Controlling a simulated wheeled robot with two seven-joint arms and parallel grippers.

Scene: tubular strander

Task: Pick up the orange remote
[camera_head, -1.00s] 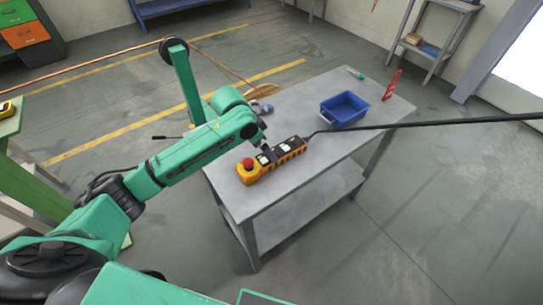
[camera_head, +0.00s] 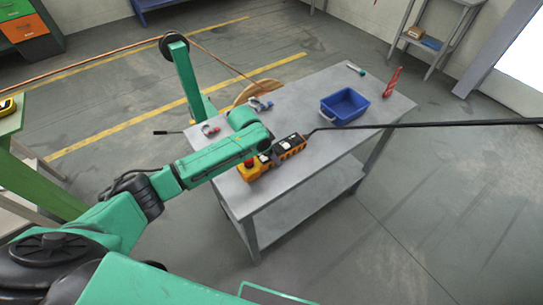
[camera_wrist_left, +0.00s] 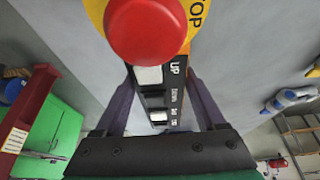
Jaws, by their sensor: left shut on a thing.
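The orange remote (camera_head: 291,146) lies on the grey table (camera_head: 310,92), left of the blue bin, with its red button at the near left end. My left gripper (camera_head: 265,156) is over its middle, and the wrist hides part of it. In the left wrist view the remote (camera_wrist_left: 148,72) shows its red button, a yellow collar and a black face with white and dark keys. The fingers of my left gripper (camera_wrist_left: 163,105) stand on either side of its body, shut on it. The remote appears to rest on the table. My right gripper is not in view.
A blue bin (camera_head: 344,105) stands on the table, with a red upright item (camera_head: 392,82) at the right end. A clamp-like tool (camera_head: 260,104) and a red-and-grey piece (camera_head: 210,129) lie at the left side. A dark bar (camera_head: 430,124) crosses over the table's right side.

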